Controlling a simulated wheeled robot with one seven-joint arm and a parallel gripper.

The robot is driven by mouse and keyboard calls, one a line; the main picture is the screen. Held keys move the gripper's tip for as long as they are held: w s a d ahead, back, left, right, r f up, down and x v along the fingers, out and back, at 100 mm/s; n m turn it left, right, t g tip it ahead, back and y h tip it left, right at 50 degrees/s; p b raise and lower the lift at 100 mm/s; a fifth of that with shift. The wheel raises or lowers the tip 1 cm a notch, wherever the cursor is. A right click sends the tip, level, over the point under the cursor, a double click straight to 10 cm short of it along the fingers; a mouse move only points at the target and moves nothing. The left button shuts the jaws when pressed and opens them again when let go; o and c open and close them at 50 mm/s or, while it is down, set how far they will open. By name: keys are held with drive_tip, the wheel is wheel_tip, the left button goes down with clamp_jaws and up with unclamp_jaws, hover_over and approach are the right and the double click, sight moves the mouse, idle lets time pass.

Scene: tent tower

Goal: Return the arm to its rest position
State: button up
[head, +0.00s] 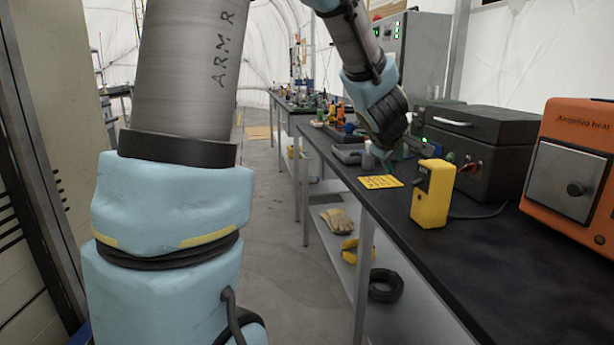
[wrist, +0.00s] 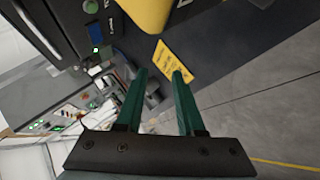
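My gripper shows in the wrist view (wrist: 160,82) with its two green fingers spread apart and nothing between them. In the head view my arm reaches from the left over to the bench, and my gripper (head: 400,160) is partly hidden there. A yellow handheld device (head: 432,194) stands upright on the black bench (head: 480,260), just right of and nearer than my gripper. A yellow note (head: 381,182) lies flat on the bench by its edge, below my gripper. The note also shows beyond the fingertips in the wrist view (wrist: 174,66).
A dark case (head: 480,150) and an orange heater box (head: 570,165) stand along the bench's right side. Bottles and tools crowd the bench farther back. A lower shelf holds a glove (head: 338,224) and a black ring (head: 385,285). The floor (head: 275,230) left of the bench is clear.

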drive_tip(key=s+a+f+m+g+y, duration=0.1)
drive_tip(key=s+a+f+m+g, duration=0.25)
drive_tip(key=a, duration=0.55)
drive_tip(key=s+a+f+m+g+y, duration=0.1)
drive_tip(key=s+a+f+m+y, duration=0.1)
drive_tip(key=s+a+f, duration=0.45)
drive_tip(key=s+a+f+m+g+y, duration=0.1)
drive_tip(key=s+a+f+m+g, duration=0.2)
drive_tip(key=s+a, duration=0.55)
drive_tip(key=w+a+r+p, duration=0.1)
drive_tip(key=a+r+p, duration=0.2)
drive_tip(key=r+p, duration=0.9)
drive_tip(key=shift+w+a+y, duration=0.15)
drive_tip(key=shift+w+y, duration=0.05)
drive_tip(key=shift+y, duration=0.1)
drive_tip(key=shift+o, duration=0.6)
drive_tip(key=shift+w, duration=0.1)
